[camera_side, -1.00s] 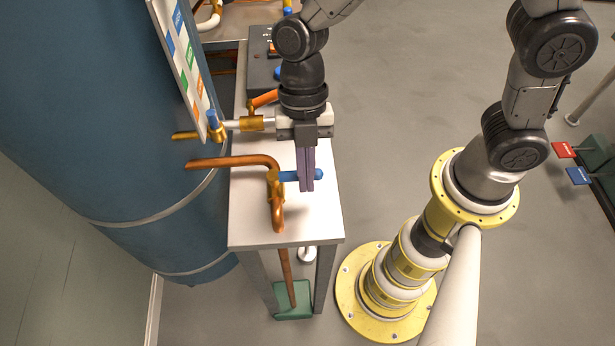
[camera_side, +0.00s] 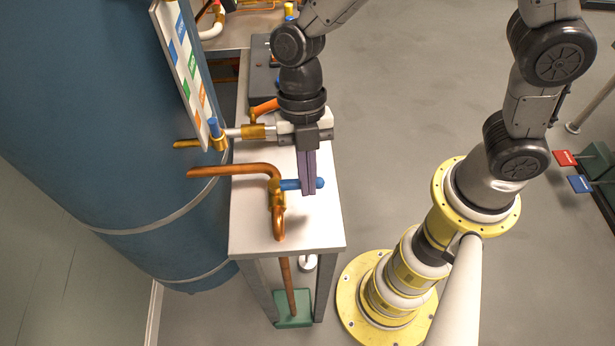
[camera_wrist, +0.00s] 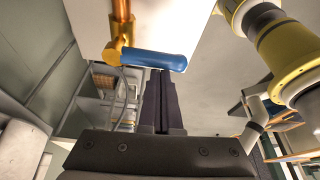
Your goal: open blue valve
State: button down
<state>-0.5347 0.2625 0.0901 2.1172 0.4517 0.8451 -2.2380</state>
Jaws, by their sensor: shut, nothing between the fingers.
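The blue valve handle (camera_side: 289,185) is a short rod with a rounded end on a brass valve body (camera_side: 275,185), joined to a bent copper pipe above the white table (camera_side: 250,228). It points right in the side view. My gripper (camera_side: 308,192) is shut and points down; its dark fingers cross in front of the handle near its rounded end. In the wrist view the blue handle (camera_wrist: 150,59) lies across just beyond the tips of my gripper (camera_wrist: 162,72). Whether the fingers touch the handle I cannot tell.
A large blue tank (camera_side: 110,130) stands left of the table. A second pipe with an orange handle (camera_side: 265,107) and a small blue handle (camera_side: 213,127) are behind. A label board (camera_side: 184,65) hangs by the tank. Floor right of the table is clear up to my base.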

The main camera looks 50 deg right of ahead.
jog(key=shift+w+d+n, duration=0.15)
jog(key=shift+d+n, duration=0.05)
jog(key=shift+n, duration=0.3)
jog(key=shift+w+d+n+h, duration=0.25)
jog(key=shift+n+h, duration=0.05)
jog(key=shift+n, duration=0.3)
jog(key=w+d+n, duration=0.1)
jog(key=w, duration=0.5)
jog(key=shift+w+g+h, duration=0.3)
jog(key=shift+g, duration=0.1)
jog(key=shift+w+a+r, duration=0.1)
jog(key=shift+w+a, duration=0.1)
jog(key=shift+w, duration=0.05)
dwell(0.3)
dwell(0.4)
notch_tip(320, 180, up, 10)
jog(key=s, duration=0.1)
jog(key=shift+d, duration=0.35)
